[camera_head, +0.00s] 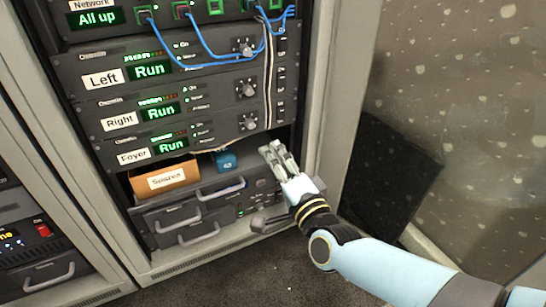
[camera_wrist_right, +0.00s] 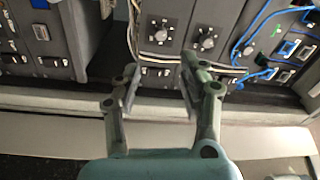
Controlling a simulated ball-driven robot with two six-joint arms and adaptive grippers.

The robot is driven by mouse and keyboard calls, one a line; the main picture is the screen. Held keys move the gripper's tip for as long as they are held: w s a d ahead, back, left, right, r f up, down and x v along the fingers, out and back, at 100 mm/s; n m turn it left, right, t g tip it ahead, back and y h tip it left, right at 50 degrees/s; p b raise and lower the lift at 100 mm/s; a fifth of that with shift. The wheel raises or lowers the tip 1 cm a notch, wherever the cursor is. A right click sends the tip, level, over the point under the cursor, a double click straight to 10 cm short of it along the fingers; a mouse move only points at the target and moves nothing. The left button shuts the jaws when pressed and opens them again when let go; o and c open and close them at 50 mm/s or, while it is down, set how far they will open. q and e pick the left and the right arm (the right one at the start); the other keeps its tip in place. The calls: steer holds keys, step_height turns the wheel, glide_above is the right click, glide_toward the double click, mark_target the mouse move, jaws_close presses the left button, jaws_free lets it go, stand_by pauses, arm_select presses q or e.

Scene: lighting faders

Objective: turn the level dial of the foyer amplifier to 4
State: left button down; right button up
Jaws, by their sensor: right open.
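The foyer amplifier (camera_head: 190,142) is the row labelled "Foyer" in the rack, with a green "Run" display. Its level dial (camera_head: 249,122) is a light round knob at the row's right end. In the right wrist view the dial appears as the leftmost knob (camera_wrist_right: 160,32) on a dark panel; its setting is too small to read. My right gripper (camera_head: 274,150) is open and empty, below and right of the dial, apart from it. In the right wrist view its fingers (camera_wrist_right: 160,78) stand apart below the knob. My left gripper is out of view.
The "Right" dial (camera_head: 247,90) and "Left" dial (camera_head: 245,46) sit above. Pale cables (camera_head: 268,75) hang just right of the dials, and blue cables (camera_head: 207,50) cross higher up. A "Spares" box (camera_head: 164,178) and small blue box (camera_head: 226,161) stand in the bay below.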

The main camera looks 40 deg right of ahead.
mark_target(252, 126)
steer(key=w+d+n, duration=0.1)
steer(key=w+n, duration=0.2)
steer(key=n, duration=0.1)
steer(key=w+d+n+b, duration=0.1)
steer(key=w+n, duration=0.3)
steer(key=w+d+r+n+b, duration=0.1)
steer(key=w+n, duration=0.2)
steer(key=n, duration=0.1)
steer(key=shift+w+n+g, duration=0.3)
steer(key=shift+w+n, duration=0.05)
steer(key=shift+n, duration=0.05)
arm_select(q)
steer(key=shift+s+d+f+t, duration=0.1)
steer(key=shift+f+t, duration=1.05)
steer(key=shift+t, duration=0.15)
arm_select(e)
steer(key=shift+w+d+r, duration=0.1)
steer(key=shift+w+d, duration=0.05)
steer(key=shift+w, duration=0.5)
jaws_close()
